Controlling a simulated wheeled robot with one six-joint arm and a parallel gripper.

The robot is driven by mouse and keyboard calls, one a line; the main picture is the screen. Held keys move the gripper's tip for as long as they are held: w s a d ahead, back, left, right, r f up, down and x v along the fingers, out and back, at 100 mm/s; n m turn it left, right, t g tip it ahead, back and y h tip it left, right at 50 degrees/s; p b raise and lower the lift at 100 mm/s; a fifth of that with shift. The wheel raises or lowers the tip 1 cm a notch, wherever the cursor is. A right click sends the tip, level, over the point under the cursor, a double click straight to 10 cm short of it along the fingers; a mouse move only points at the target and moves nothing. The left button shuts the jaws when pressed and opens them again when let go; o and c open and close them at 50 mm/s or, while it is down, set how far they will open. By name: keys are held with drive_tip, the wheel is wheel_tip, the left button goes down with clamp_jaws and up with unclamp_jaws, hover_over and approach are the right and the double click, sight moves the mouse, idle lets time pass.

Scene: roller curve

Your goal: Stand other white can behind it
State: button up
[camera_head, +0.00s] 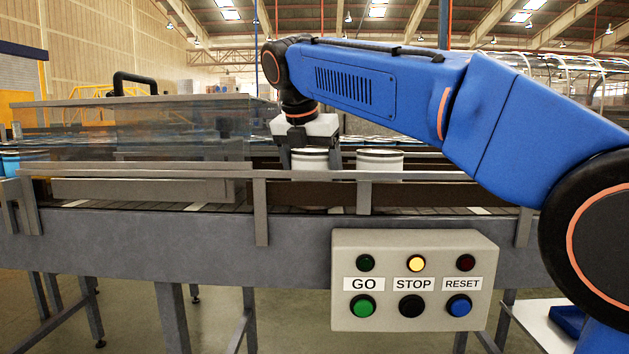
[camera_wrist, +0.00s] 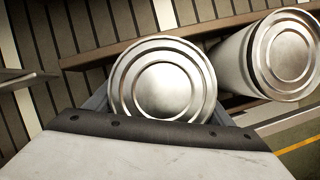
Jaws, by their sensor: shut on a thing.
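My gripper (camera_head: 309,152) is shut on a white can (camera_head: 309,164) on the conveyor, with its jaws at the can's sides. The held can's round metal lid (camera_wrist: 163,82) fills the middle of the wrist view. A second white can (camera_head: 380,165) stands upright just to the right of the held one in the head view. It also shows at the upper right of the wrist view (camera_wrist: 272,60), apart from the held can by a small gap. The lower parts of both cans are hidden by the rail in the head view.
A conveyor with side rails (camera_head: 420,176) runs across the view. A clear guard cover (camera_head: 130,135) stands over its left part. A control box (camera_head: 413,280) with GO, STOP and RESET buttons is mounted in front; its yellow lamp is lit. Blue things (camera_head: 11,163) show at far left.

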sight(309, 151)
drive_tip(key=shift+f, duration=0.1)
drive_tip(key=o, duration=1.2)
drive_tip(key=v, duration=1.2)
